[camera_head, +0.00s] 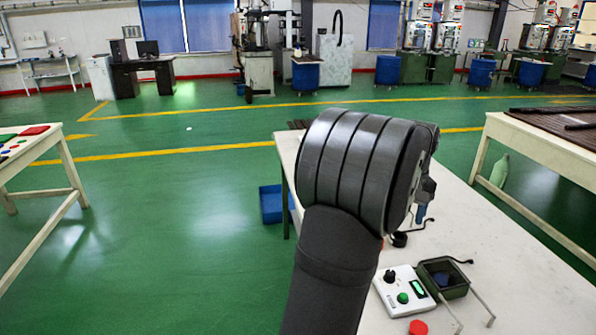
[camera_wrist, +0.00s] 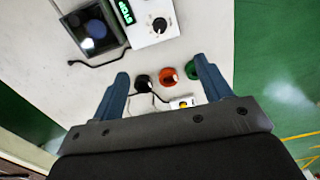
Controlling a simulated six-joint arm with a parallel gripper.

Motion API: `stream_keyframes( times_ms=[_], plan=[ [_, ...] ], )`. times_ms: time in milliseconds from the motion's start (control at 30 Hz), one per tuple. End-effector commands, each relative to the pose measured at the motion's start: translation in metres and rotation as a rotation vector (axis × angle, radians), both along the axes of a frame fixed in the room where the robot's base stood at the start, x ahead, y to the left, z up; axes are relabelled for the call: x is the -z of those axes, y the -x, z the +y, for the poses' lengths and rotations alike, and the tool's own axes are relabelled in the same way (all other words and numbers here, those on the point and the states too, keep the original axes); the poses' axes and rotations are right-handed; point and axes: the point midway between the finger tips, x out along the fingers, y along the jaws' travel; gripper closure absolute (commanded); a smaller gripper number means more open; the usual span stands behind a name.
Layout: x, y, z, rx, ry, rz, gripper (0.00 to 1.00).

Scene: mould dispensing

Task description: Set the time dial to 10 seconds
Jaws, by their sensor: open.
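A white control box (camera_head: 392,299) stands on the white table, with a black dial (camera_head: 389,276), a green button (camera_head: 403,298) and a lit green display (camera_head: 417,288). In the wrist view, the dial (camera_wrist: 159,24) carries a pale pointer mark, and the display (camera_wrist: 125,11) reads STOP. The dial's scale is too small to read. My gripper (camera_wrist: 162,85) is open and empty, its blue fingers apart and short of the control box. In the head view my own arm mostly hides it; a blue fingertip (camera_head: 421,213) shows above the table.
An open dark green box (camera_head: 433,268) with a bluish thing inside stands beside the control box. In the wrist view, a black knob (camera_wrist: 142,83), an orange-red knob (camera_wrist: 168,76) and a green knob (camera_wrist: 191,71) show between the fingers. Black cables lie on the table.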

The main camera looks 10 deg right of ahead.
Motion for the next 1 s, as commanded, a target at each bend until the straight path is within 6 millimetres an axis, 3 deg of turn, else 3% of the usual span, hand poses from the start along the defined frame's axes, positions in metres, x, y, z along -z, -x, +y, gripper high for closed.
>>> stream_keyframes(
  times_ms=[33, 100, 367, 1000],
  plan=[
    [0.005, 0.000, 0.000, 0.042, -0.001, 0.001, 0.39],
    [0.009, 0.001, 0.000, 0.095, 0.000, 0.001, 0.52],
    [0.033, 0.001, 0.000, 0.132, -0.002, 0.002, 0.52],
    [0.164, 0.001, 0.000, 0.130, -0.002, 0.002, 0.52]
  ],
)
